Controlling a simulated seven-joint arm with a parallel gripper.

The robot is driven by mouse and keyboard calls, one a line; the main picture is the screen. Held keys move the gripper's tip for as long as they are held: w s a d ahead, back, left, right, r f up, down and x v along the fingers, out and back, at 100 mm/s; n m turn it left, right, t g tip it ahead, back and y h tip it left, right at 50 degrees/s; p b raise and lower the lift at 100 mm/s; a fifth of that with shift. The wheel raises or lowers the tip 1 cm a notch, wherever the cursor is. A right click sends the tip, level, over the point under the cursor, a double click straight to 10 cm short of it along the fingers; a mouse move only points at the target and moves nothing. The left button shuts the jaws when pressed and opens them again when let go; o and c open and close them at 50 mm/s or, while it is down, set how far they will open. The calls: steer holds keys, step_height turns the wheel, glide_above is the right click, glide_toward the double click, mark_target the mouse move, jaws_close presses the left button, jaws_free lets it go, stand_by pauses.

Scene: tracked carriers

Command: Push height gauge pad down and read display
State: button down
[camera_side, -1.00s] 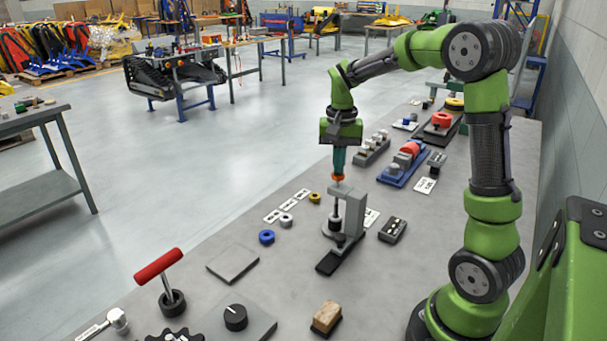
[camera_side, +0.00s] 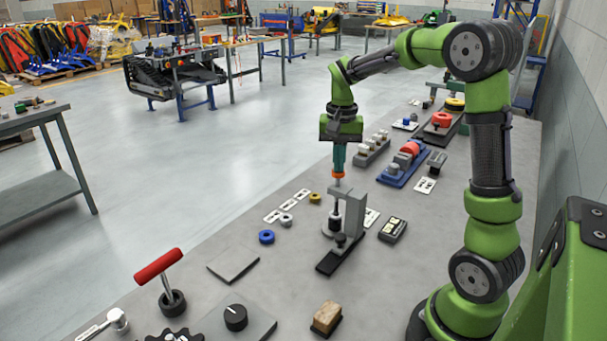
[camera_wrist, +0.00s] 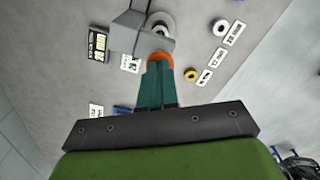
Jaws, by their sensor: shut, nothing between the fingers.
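The height gauge (camera_side: 352,205) is a grey bracket on a dark base, with a vertical plunger running through its arm. My gripper (camera_side: 338,176) has teal fingers with orange tips and is shut and empty. In the wrist view the tips (camera_wrist: 160,57) cover the pad, so contact cannot be confirmed there. The display (camera_side: 393,229) is a dark box with a lit pale panel, right of the gauge. It also shows in the wrist view (camera_wrist: 98,43) with dark digits, turned and too small to read surely.
Left of the gauge lie a blue ring (camera_side: 267,237), a grey ring (camera_side: 286,220) and a yellow ring (camera_side: 315,198). A blue fixture (camera_side: 402,170) stands behind. A red-handled lever (camera_side: 159,266) and a wooden block (camera_side: 327,317) are in front.

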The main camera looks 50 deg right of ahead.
step_height(320, 180, up, 8)
stand_by(0.9)
steer(key=shift+f, duration=0.1)
stand_by(0.4)
steer(key=shift+s+a+f+n+t, duration=0.15)
steer(key=shift+a+f+n+t, duration=0.35)
steer(key=shift+a+f+n, duration=0.35)
steer(key=s+a+n+t+y, duration=0.1)
steer(key=s+a+n+t, duration=0.2)
steer(key=s+a, duration=0.2)
steer(key=s+a+n+t+y, duration=0.1)
steer(key=s+a+n+t, duration=0.2)
steer(key=a, duration=0.9)
steer(key=s, duration=0.3)
steer(key=shift+s+a+f, duration=0.15)
steer(key=shift+s+a, duration=0.15)
